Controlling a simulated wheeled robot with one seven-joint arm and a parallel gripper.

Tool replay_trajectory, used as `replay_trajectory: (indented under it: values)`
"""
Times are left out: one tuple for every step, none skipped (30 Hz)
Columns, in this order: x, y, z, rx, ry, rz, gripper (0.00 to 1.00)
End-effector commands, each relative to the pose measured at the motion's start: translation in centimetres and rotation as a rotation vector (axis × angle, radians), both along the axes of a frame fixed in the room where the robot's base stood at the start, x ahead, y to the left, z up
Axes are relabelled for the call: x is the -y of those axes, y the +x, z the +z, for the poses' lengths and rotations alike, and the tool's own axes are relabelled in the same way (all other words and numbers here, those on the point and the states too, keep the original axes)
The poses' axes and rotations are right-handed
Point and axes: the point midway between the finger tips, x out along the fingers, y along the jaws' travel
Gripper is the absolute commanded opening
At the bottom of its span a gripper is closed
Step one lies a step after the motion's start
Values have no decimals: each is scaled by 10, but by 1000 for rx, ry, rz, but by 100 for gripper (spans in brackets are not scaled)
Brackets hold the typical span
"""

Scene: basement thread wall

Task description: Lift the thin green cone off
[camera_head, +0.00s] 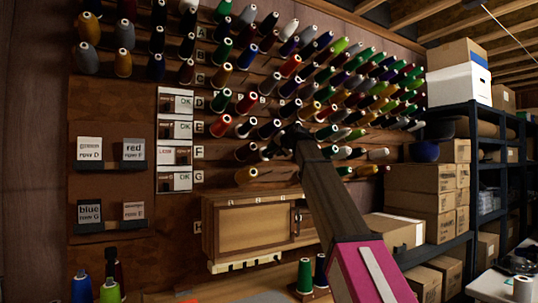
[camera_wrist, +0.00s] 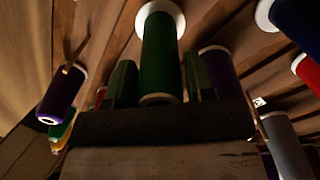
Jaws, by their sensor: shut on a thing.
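The thread wall (camera_head: 300,90) carries many cones on slanted pegs in rows. In the wrist view a green cone (camera_wrist: 160,50) with a white base end stands between the two dark fingers of my gripper (camera_wrist: 160,82). My gripper is shut on it. Whether the cone still sits on its peg cannot be told. In the head view my gripper (camera_head: 287,141) is at the lower middle rows of the wall, small and dark, and the held cone cannot be made out there.
Purple cones (camera_wrist: 62,92) (camera_wrist: 220,70) and a grey cone (camera_wrist: 285,145) are close around my gripper. Below the wall is a wooden cabinet (camera_head: 250,228). Shelves with cardboard boxes (camera_head: 420,180) stand at the right. More cones (camera_head: 304,275) stand on the bench below.

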Motion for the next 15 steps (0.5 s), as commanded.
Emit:
replay_trajectory:
  values:
    - [3,-4,0,0,0,0,28]
    - [4,-6,1,0,0,0,28]
    - [5,-8,1,0,0,0,28]
    - [6,-10,1,0,0,0,28]
    - [7,-11,2,0,-1,-1,28]
    - [9,-13,2,-1,-1,0,28]
    - [10,-15,3,-1,-1,0,28]
    - [11,-17,3,0,-1,-1,28]
    - [13,-19,4,0,-1,-1,28]
    - [14,-21,4,0,-1,-1,28]
    - [15,-22,5,0,-1,-1,28]
    - [17,-25,6,0,0,-1,28]
    - [18,-26,6,1,0,-1,28]
    - [19,-28,7,1,0,-1,28]
    - [21,-30,7,1,0,-1,28]
